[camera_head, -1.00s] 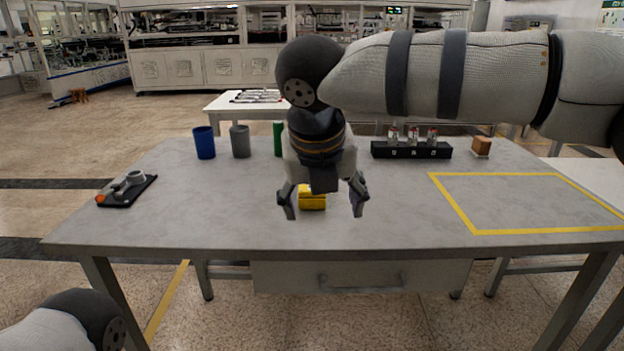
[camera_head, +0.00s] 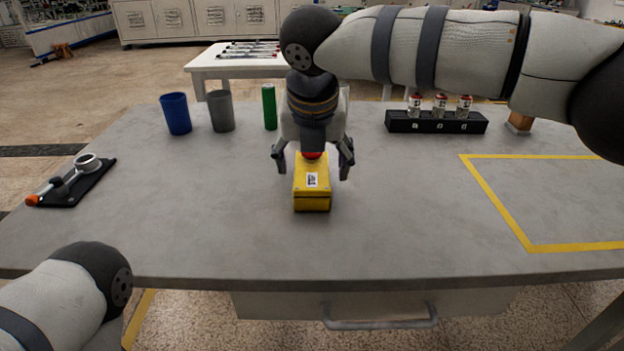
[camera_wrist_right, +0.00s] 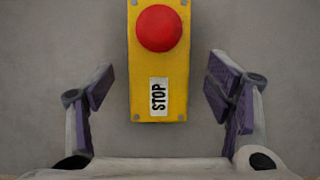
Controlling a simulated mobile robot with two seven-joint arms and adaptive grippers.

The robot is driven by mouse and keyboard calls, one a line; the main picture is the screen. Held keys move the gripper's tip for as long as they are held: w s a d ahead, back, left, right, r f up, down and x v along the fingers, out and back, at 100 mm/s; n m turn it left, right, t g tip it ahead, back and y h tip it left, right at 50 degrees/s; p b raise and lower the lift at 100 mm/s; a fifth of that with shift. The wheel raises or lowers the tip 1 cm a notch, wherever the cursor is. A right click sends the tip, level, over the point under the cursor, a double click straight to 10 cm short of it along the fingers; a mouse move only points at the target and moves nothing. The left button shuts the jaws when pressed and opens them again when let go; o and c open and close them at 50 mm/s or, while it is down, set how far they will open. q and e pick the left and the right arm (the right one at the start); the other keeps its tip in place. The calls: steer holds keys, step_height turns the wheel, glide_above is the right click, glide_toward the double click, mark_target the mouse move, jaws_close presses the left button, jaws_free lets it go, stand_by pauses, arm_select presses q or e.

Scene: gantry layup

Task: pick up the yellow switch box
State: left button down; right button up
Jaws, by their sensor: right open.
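The yellow switch box (camera_head: 312,190) stands on the grey table near its middle. It has a red button on top and a white label. In the right wrist view the yellow switch box (camera_wrist_right: 158,70) shows its round red button and a label reading STOP. My right gripper (camera_head: 313,172) is open above the far part of the box, with one finger on each side. In the right wrist view the fingers (camera_wrist_right: 160,92) stand apart from the box, with a gap on both sides. My left gripper is out of view; only part of my left arm shows at lower left.
A blue cup (camera_head: 176,114), a grey cup (camera_head: 221,111) and a green cylinder (camera_head: 269,107) stand at the back left. A black rack (camera_head: 436,123) holds small bottles at the back right. A black tool board (camera_head: 73,184) lies at left. A yellow outline (camera_head: 500,200) marks free table at right.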

steer(key=x, duration=0.3)
steer(key=shift+w+r, duration=0.1)
steer(key=shift+c, duration=0.5)
steer(key=c, duration=1.3)
steer(key=shift+r, duration=0.1)
